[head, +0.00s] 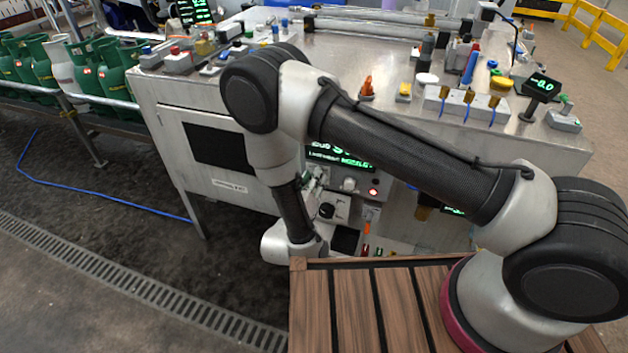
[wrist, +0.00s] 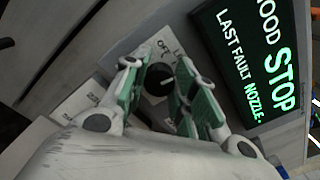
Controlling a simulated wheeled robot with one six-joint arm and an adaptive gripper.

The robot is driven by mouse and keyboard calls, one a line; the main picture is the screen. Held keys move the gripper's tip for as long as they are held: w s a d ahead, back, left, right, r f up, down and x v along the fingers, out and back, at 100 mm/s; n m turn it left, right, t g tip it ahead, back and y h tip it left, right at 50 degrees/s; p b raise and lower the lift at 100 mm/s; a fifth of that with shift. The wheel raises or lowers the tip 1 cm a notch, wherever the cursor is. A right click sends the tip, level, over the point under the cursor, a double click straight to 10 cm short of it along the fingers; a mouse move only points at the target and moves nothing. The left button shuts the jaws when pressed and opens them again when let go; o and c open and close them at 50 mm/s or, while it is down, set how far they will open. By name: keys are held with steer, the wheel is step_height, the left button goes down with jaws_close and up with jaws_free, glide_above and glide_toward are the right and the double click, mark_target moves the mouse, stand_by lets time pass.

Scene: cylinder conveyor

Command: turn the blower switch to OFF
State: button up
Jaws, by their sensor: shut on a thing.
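The blower switch is a round black knob (wrist: 160,78) with a pale pointer mark, on a light plate in the wrist view. The word OFF is printed on the plate just above the knob in that picture; a second label beside it is partly covered by a finger. My gripper (wrist: 158,74) has its green-padded fingers on either side of the knob, shut on it. Which way the pointer faces is hard to read. In the head view my gripper (head: 316,180) is at the front panel of the steel cabinet (head: 165,125), and its contact there is too small to make out.
A green-lettered display (wrist: 252,60) reads STOP and LAST FAULT NOZZLE, close beside my gripper. A red lit button (head: 374,191) is to the right on the panel. A slatted wooden deck (head: 355,310) lies in front. Green gas cylinders (head: 85,75) stand at left.

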steer(key=n, duration=1)
steer(key=shift+a+f, duration=0.1)
steer(key=shift+f, duration=0.05)
steer(key=shift+n, duration=0.4)
steer(key=o, duration=1)
